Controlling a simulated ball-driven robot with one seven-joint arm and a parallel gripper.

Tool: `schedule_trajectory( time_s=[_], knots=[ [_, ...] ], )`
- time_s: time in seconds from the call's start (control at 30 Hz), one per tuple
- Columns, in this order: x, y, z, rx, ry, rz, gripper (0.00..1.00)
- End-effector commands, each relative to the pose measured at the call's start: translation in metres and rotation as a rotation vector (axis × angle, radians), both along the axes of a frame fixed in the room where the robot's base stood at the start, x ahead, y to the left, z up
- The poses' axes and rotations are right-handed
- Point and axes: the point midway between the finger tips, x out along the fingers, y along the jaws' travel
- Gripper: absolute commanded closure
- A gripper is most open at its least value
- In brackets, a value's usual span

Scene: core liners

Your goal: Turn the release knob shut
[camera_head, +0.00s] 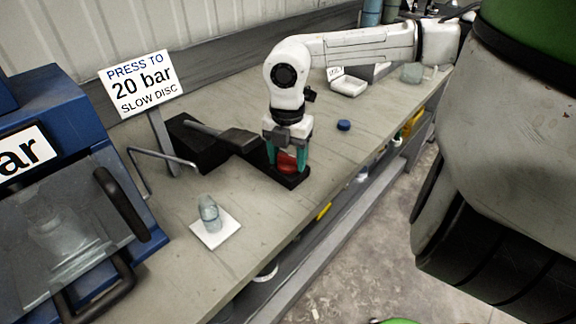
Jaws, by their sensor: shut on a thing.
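The red release knob (287,162) sits on the front end of a black block (291,182) on the workbench. My gripper (287,158) points down over it, with its green fingers on either side of the knob. The fingers are shut on the knob. Part of the knob is hidden behind the fingers. I cannot tell from this view how far the knob is turned.
A black pump body with a lever (215,140) lies left of the knob. A sign (141,84) reads "PRESS TO 20 bar SLOW DISC". A blue press (60,130) stands at left. A clear piece stands on a white tile (214,238). A blue cap (344,125) lies right of my gripper.

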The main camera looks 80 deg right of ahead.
Motion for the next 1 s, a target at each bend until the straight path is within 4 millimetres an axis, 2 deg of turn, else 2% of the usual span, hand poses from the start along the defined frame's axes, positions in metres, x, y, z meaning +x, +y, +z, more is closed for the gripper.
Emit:
schedule_trajectory(
  time_s=[0.03,0.4,1.0],
  knots=[
    [0.0004,-0.0005,-0.0052,-0.003,0.000,-0.037,0.70],
    [0.0013,-0.0005,-0.0025,-0.002,-0.002,-0.271,0.70],
    [0.0017,-0.0003,0.0003,0.001,-0.001,-0.351,0.70]
  ],
)
